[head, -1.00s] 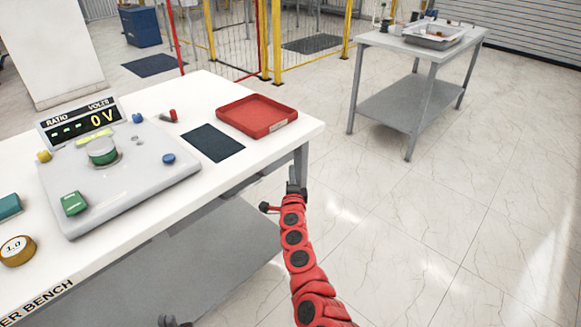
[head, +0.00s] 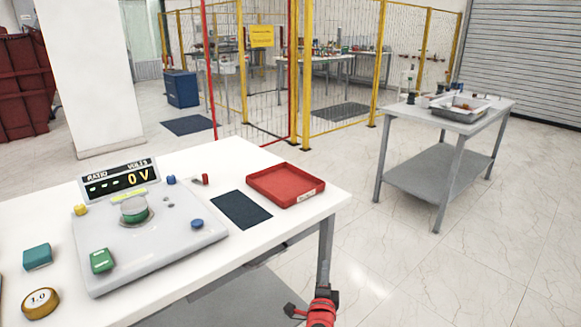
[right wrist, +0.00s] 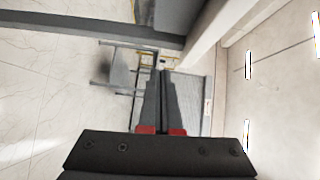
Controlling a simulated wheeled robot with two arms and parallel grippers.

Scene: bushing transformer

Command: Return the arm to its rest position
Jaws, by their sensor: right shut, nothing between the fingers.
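My right arm shows at the bottom edge of the head view, with its red end and dark right gripper (head: 326,295) just beside the bench's near right leg. In the right wrist view the two dark fingers of this gripper (right wrist: 161,72) are together, with nothing between them. The gripper is apart from the things on the bench, in front of its right end. The rest of the arm is below the frame. My left gripper is in neither view.
The white bench (head: 270,248) holds a grey ratio meter (head: 150,250) reading 0 V, a red tray (head: 286,185), a dark mat (head: 241,210) and small parts. A grey table (head: 450,124) stands at the right. Bare floor (head: 410,270) lies between them.

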